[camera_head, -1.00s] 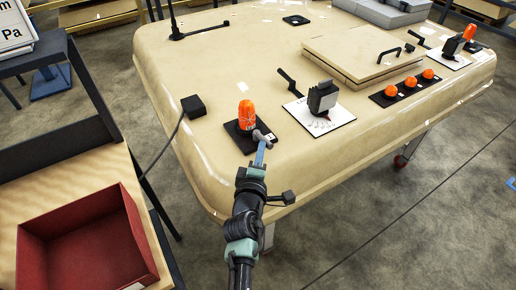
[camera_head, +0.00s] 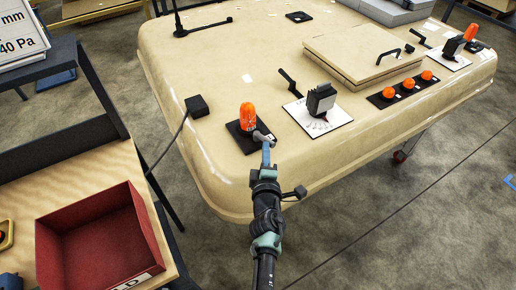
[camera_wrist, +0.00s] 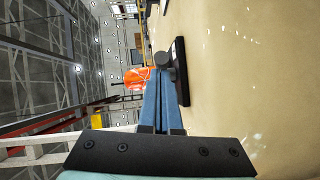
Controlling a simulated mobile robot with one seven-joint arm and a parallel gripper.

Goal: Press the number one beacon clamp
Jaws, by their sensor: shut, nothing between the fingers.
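The near orange beacon (camera_head: 247,116) stands upright on a black base plate (camera_head: 238,136) at the trolley's near left corner. A grey rounded clamp (camera_head: 261,136) sits at the right side of this plate. My gripper (camera_head: 266,145) is shut and empty, its blue fingertips at the clamp, apparently touching it. In the wrist view, the shut fingers (camera_wrist: 157,78) point at the grey clamp (camera_wrist: 164,64), with the black plate (camera_wrist: 181,72) to the right and the orange beacon (camera_wrist: 134,78) to the left. The fingertips partly hide the clamp, so contact is not certain.
The cream trolley top (camera_head: 225,65) carries a black box (camera_head: 197,106) with a cable, a dial switch (camera_head: 320,100) on a white plate, and several orange lamps (camera_head: 409,85). A red bin (camera_head: 147,232) stands on a bench at left.

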